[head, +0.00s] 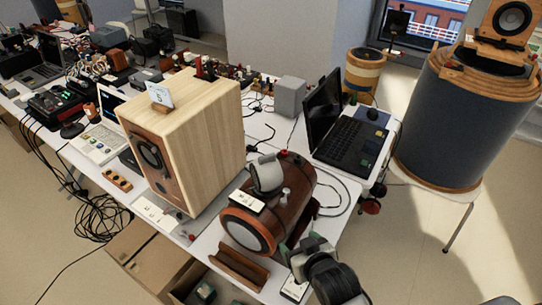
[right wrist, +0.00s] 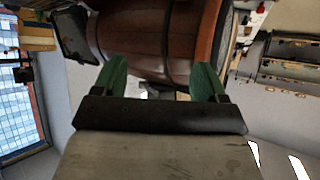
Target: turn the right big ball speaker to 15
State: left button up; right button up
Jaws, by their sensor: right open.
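My right gripper (head: 296,246) is beside the barrel's lower right. In the right wrist view its green fingers (right wrist: 160,78) are apart, with nothing clearly held. My left gripper is not in view.
A large pale wooden box speaker (head: 210,150) stands left of the barrel. An open black laptop (head: 345,145) lies behind it to the right. A big grey drum-shaped speaker (head: 450,125) stands on a stool at right. Cables hang at left (head: 105,225). Floor at lower right is clear.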

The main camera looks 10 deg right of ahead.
aim_at(269, 159)
jog(key=w+a+r+t+y, duration=0.1)
jog(key=w+r+t, duration=0.15)
jog(key=r, duration=0.45)
jog(key=w+a+r+t, duration=0.15)
jog(key=r+t, duration=0.25)
jog(key=r, duration=0.4)
jog(key=w+p, duration=0.1)
jog(key=w, duration=0.2)
jog(key=w+a+p, duration=0.1)
jog(key=w, duration=0.3)
jog(key=w+p, duration=0.1)
jog(key=w, duration=0.2)
jog(key=shift+w+a+f, duration=0.1)
jog(key=shift+w+a, duration=0.15)
jog(key=shift+w, duration=0.05)
